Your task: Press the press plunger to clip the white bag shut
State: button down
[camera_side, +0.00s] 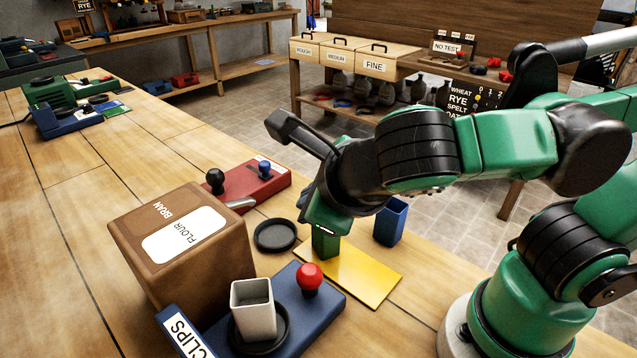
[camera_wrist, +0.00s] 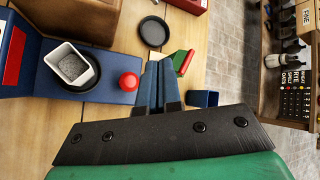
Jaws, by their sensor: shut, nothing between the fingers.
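The white bag (camera_side: 252,309), an open square shape with grey contents, stands upright on a black round dish on the blue press base (camera_side: 327,298). A CLIPS label (camera_side: 186,337) is at the near left. The red round plunger knob (camera_side: 310,277) stands up beside the bag. The wrist view also shows the bag (camera_wrist: 70,66) and the red knob (camera_wrist: 129,81). My gripper (camera_wrist: 162,66) is shut and empty, to the right of the knob and apart from it.
A large brown FLOUR box (camera_side: 180,245) stands close behind the bag. A black round dish (camera_side: 275,235), a red unit with knobs (camera_side: 255,185) and a blue cup (camera_side: 391,222) are nearby. The wrist view shows a green and red piece (camera_wrist: 182,60) beyond the fingers.

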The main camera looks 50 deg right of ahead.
aim_at(314, 274)
jog(key=shift+f, duration=4.3)
jog(key=shift+f, duration=0.4)
jog(key=shift+r, duration=0.45)
jog(key=shift+r, duration=0.1)
jog(key=shift+r, duration=2.4)
